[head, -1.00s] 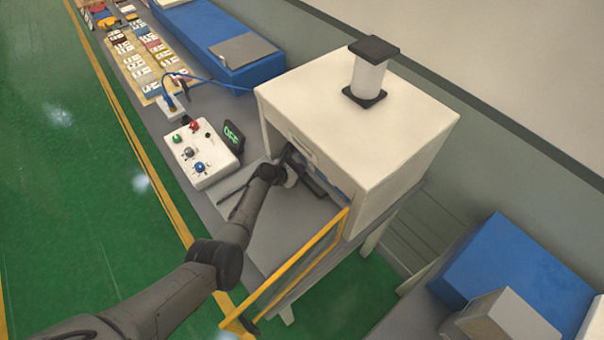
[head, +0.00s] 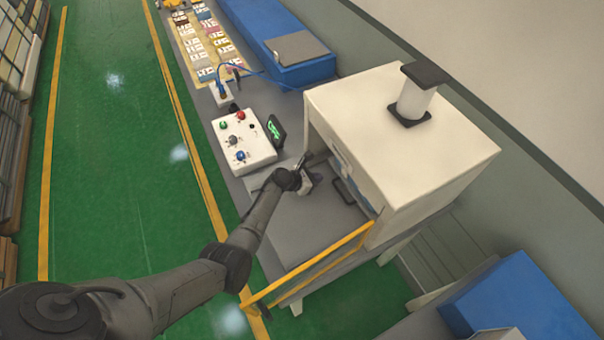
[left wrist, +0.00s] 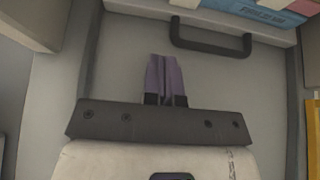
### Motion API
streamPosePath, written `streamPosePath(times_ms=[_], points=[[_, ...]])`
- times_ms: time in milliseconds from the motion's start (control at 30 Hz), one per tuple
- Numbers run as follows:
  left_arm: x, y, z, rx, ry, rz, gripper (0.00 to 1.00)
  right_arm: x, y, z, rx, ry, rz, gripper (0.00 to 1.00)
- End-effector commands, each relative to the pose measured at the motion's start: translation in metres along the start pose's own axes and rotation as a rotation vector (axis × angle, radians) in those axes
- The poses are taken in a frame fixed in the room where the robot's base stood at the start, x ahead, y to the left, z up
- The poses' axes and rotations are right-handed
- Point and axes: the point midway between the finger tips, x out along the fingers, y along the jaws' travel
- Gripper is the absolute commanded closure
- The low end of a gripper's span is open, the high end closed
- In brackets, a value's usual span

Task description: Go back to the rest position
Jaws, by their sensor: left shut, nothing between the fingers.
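My left gripper (head: 317,160) reaches in from the left at the open front of the white box-shaped machine (head: 400,150). Its purple fingers (left wrist: 165,78) are together, with nothing between them, in the left wrist view. They are over a grey plate (left wrist: 120,60) with a dark handle (left wrist: 210,46). The handle also shows in the head view (head: 343,193), just right of the gripper. My right gripper is in neither view.
A control box (head: 243,140) with coloured buttons and a small green-lit display (head: 275,130) stand left of the machine. A yellow rail (head: 310,265) crosses near the machine's front corner. Blue and pink items (left wrist: 265,12) lie beyond the handle. The green floor at left is clear.

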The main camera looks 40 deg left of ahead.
Motion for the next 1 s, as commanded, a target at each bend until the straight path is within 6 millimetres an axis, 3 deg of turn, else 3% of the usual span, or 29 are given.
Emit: streamPosePath(times_ms=[100,400,1000], points=[[-0.022,-0.001,0.002,0.001,0.001,0.001,1.0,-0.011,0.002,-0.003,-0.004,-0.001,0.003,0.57],[-0.056,0.0,0.0,-0.001,0.0,0.0,1.0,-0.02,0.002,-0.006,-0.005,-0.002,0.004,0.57],[-0.065,0.001,0.0,0.0,0.0,0.001,1.0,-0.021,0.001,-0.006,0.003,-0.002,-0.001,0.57]])
